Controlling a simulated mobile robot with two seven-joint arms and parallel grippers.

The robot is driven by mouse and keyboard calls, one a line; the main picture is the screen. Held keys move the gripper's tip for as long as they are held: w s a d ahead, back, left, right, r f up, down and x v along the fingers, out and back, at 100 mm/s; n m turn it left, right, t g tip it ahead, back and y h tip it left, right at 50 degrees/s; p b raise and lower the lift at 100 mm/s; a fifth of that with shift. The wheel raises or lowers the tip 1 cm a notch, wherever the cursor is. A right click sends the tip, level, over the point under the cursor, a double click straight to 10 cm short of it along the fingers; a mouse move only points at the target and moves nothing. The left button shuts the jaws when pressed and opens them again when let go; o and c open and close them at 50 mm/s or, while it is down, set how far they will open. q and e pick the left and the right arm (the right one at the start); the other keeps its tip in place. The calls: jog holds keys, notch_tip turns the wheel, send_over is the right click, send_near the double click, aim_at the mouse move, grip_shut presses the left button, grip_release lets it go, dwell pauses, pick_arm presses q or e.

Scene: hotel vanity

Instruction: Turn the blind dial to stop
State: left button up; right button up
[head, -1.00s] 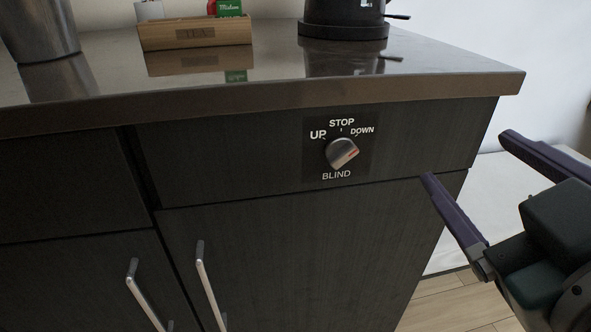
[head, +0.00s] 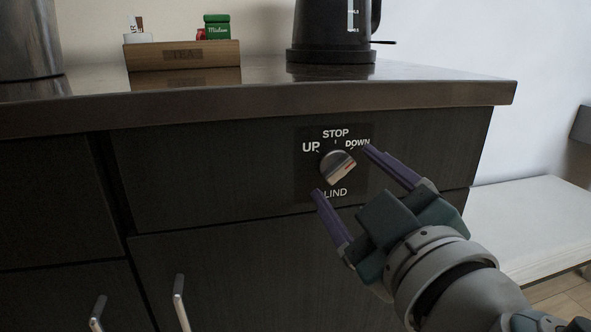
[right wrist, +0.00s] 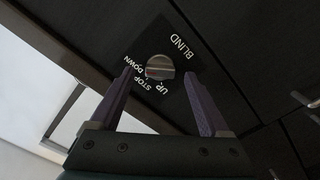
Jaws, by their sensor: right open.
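The blind dial (head: 337,168) is a round metal knob with a red mark, on a dark panel in the drawer front. Labels UP, STOP and DOWN arc above it, and the red mark faces the right, toward the DOWN side. My right gripper (head: 343,171) is open in front of the panel, one purple finger at the lower left of the knob and one at the upper right. In the right wrist view the dial (right wrist: 160,67) shows between the fingertips, with no clear contact. A finger hides part of the BLIND label. My left gripper is not in view.
The counter edge (head: 250,112) juts out above the panel. On the counter stand a wooden tea box (head: 150,56), a black kettle (head: 330,30) and a metal bucket (head: 28,40). Cabinet handles (head: 180,302) stick out below. A white bench (head: 530,220) is at the right.

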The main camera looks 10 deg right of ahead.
jog(key=shift+w, duration=0.65)
grip_shut()
